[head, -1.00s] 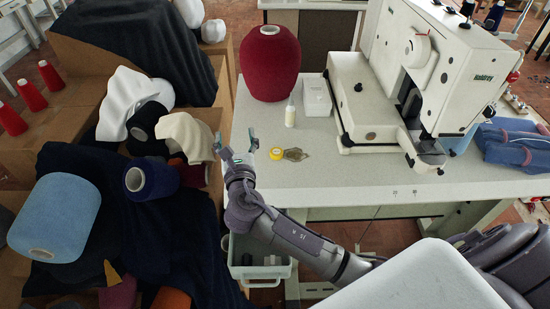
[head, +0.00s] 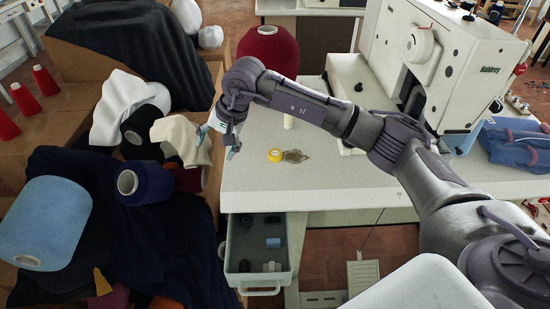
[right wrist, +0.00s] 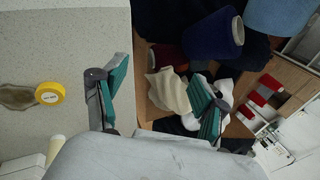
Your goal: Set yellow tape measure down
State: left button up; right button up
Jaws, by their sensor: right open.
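The yellow tape measure (head: 275,155) lies on the pale tabletop (head: 330,180), near its left edge. It also shows in the right wrist view (right wrist: 49,93), off to the left of the fingers. My right gripper (head: 218,146) is open and empty. It hangs by the left edge of the table, left of the tape measure and apart from it. In the right wrist view its green-padded fingers (right wrist: 160,100) are spread wide with nothing between them. My left gripper does not show.
A grey-brown flat piece (head: 294,156) lies beside the tape measure. The sewing machine (head: 455,70) stands at the right. A red yarn cone (head: 270,48) stands behind my arm. An open drawer (head: 233,245) juts out below the table's front. Cloth and yarn cones (head: 145,182) crowd the left.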

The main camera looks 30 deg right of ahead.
jog(key=s+d+r+m+g+h, duration=0.1)
jog(key=d+r+m+h, duration=0.15)
jog(key=d+h, duration=0.75)
jog(key=y, duration=0.4)
send_over(275, 153)
jog(key=a, duration=0.1)
jog(key=shift+n, duration=0.35)
jog(key=f, duration=0.5)
jog(key=s+f, duration=0.1)
jog(key=f, duration=0.1)
jog(key=shift+a+f, duration=0.1)
jog(key=shift+f, duration=0.05)
jog(key=shift+s+p+x, duration=0.15)
jog(key=shift+p+x, duration=0.05)
jog(key=shift+x, duration=1.15)
jog(key=shift+s+p+x, duration=0.1)
jog(key=shift+p+x, duration=0.05)
jog(key=shift+x, duration=1.2)
jog(key=shift+a, duration=0.1)
jog(key=c, duration=1.2)
